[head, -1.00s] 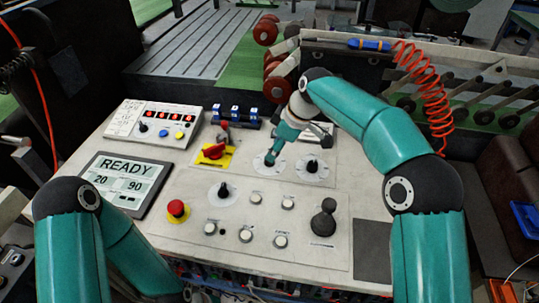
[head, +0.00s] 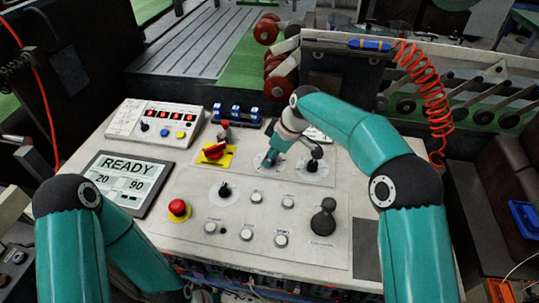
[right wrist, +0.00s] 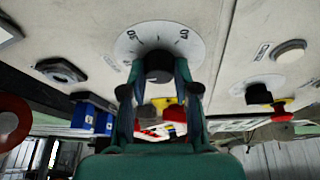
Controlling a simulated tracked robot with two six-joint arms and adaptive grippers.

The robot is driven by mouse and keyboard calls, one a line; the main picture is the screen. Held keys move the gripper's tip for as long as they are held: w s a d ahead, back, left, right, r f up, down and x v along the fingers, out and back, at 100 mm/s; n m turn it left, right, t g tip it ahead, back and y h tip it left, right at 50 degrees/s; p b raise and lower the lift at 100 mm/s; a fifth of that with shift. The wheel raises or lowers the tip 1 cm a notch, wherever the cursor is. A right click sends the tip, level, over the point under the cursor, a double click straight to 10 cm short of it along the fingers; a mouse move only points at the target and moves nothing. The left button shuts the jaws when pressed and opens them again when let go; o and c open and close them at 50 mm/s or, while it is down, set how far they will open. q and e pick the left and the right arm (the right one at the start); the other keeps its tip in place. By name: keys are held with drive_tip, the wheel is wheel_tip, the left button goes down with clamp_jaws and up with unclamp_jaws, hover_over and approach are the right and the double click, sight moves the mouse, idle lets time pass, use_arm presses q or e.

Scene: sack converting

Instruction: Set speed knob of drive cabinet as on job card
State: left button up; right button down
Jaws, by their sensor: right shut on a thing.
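My right gripper (head: 271,159) is over a round white dial on the sloping control desk (head: 330,200). In the right wrist view the two fingers (right wrist: 160,85) are on either side of a black knob (right wrist: 158,66) and shut on it. The white dial plate (right wrist: 185,42) with printed numbers shows around this knob; I cannot read the setting for sure. A second black knob (head: 312,166) on a white dial is just right of the gripper. A third knob (head: 224,190) is lower left. My left arm is at lower left; its gripper is out of view.
A display (head: 125,183) reads READY, 20 and 90. A coiled orange hose (head: 425,95) hangs at the right.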

idle(0.3)
drive_tip(key=shift+m+t+h+b, duration=0.45)
drive_tip(key=shift+m+b, duration=0.65)
drive_tip(key=shift+m, duration=0.5)
drive_tip(key=m+t+h+b, duration=0.1)
drive_tip(key=m, duration=0.2)
drive_tip(key=shift+a+m+b, duration=0.1)
drive_tip(key=shift+m+b, duration=0.2)
drive_tip(key=m+h+b, duration=0.1)
drive_tip(key=m, duration=0.2)
drive_tip(key=shift+r+t, duration=0.1)
drive_tip(key=shift+t, duration=0.15)
drive_tip(key=shift+m+h, duration=0.75)
drive_tip(key=shift+m, duration=0.95)
